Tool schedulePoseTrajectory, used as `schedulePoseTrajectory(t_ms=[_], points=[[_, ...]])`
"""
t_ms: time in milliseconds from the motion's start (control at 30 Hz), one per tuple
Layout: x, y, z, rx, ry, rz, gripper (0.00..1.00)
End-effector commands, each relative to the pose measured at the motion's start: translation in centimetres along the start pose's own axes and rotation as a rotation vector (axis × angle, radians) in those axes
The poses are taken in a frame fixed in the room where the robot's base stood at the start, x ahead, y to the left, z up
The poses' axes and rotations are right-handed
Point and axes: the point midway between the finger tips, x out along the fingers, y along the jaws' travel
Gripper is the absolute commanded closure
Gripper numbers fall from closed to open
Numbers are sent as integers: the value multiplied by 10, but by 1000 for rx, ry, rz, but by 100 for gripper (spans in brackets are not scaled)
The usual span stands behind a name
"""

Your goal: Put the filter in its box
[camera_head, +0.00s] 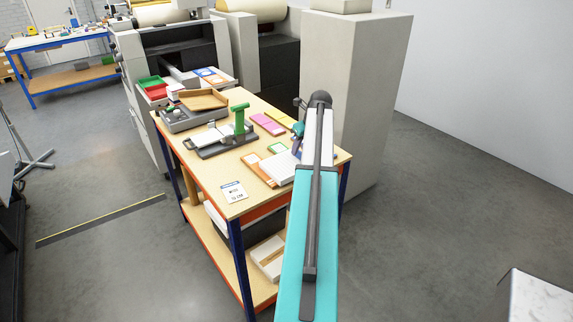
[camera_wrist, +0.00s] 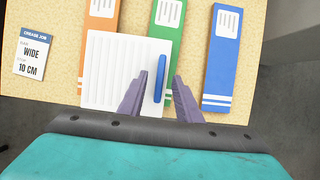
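The filter appears to be a white ribbed panel (camera_wrist: 112,72) with a blue handle bar (camera_wrist: 160,78) along its right side, lying flat on the table. In the head view the white panel (camera_head: 280,168) lies near the table's front right corner, partly behind my arm. Three labelled flat boxes, orange (camera_wrist: 101,17), green (camera_wrist: 167,14) and blue (camera_wrist: 221,60), lie side by side; the panel covers parts of the orange and green ones. My gripper (camera_wrist: 160,84) is open and empty, its purple fingers appearing either side of the handle. I cannot tell whether they touch it.
A card (camera_wrist: 32,52) reading "CREASE JOB", "WIDE" and "10 CM" lies at the left. A green-handled tool (camera_head: 240,120), a wooden tray (camera_head: 204,99) and pink pads (camera_head: 268,124) are farther back on the table. A tall grey cabinet (camera_head: 350,90) stands behind the right side.

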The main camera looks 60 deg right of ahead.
Motion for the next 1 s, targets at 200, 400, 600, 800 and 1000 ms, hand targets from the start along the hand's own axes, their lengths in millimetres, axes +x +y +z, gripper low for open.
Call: schedulePoseTrajectory(t_ms=[200,400,600,800,1000], points=[[8,0,0,-1,0,0,69],[8,0,0,-1,0,0,69],[8,1,0,-1,0,0,69],[8,1,0,-1,0,0,84],[8,1,0,-1,0,1,100]])
